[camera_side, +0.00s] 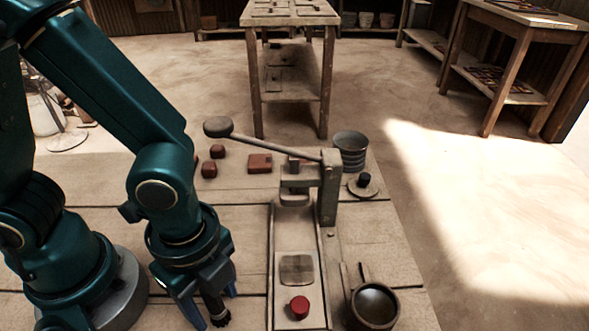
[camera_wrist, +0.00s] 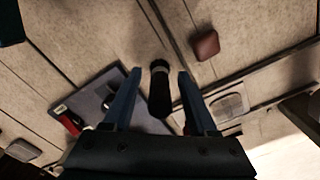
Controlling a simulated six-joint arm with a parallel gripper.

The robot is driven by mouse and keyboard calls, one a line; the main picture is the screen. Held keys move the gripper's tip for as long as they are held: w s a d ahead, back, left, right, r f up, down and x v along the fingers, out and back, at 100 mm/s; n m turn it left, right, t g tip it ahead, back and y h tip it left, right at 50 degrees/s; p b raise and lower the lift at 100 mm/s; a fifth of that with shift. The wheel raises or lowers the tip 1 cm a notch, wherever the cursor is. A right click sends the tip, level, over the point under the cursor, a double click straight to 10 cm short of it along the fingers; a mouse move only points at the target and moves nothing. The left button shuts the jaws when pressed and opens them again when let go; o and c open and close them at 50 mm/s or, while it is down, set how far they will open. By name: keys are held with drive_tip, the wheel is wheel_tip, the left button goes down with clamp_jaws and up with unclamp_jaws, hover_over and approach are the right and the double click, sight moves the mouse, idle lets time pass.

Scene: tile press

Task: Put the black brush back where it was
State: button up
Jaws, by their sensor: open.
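The black brush (camera_side: 219,314) is at the bottom of the side view, between the fingers of my gripper (camera_side: 208,306). In the wrist view the brush (camera_wrist: 159,92) lies between the two blue fingertips of my gripper (camera_wrist: 160,80), with a visible gap on each side. The gripper is open, pointing down over the table left of the press channel. The brush's lower end is partly hidden by a finger in the side view, so I cannot tell whether it touches the table.
The lever press (camera_side: 328,190) stands right of my gripper. A red knob (camera_side: 299,307) and square plate (camera_side: 296,269) are in its channel. A dark bowl (camera_side: 374,306), bucket (camera_side: 350,148) and small dish (camera_side: 362,192) stand right. Reddish blocks (camera_side: 209,169) lie behind. A blue-grey board (camera_wrist: 92,100) shows in the wrist view.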

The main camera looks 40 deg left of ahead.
wheel_tip(320, 180, up, 12)
drive_tip(key=shift+w+a+r+n, duration=0.2)
drive_tip(key=shift+n, duration=0.1)
drive_tip(key=w+a+n+t, duration=0.2)
drive_tip(key=a+n, duration=0.3)
drive_tip(key=n, duration=0.2)
drive_tip(key=w+a+r+n+t, duration=0.1)
drive_tip(key=a+n+t, duration=0.2)
drive_tip(key=a+n, duration=0.2)
drive_tip(key=n, duration=0.3)
drive_tip(key=shift+w+a+n+t, duration=0.25)
drive_tip(key=shift+w+n+t, duration=0.05)
drive_tip(key=shift+w, duration=0.1)
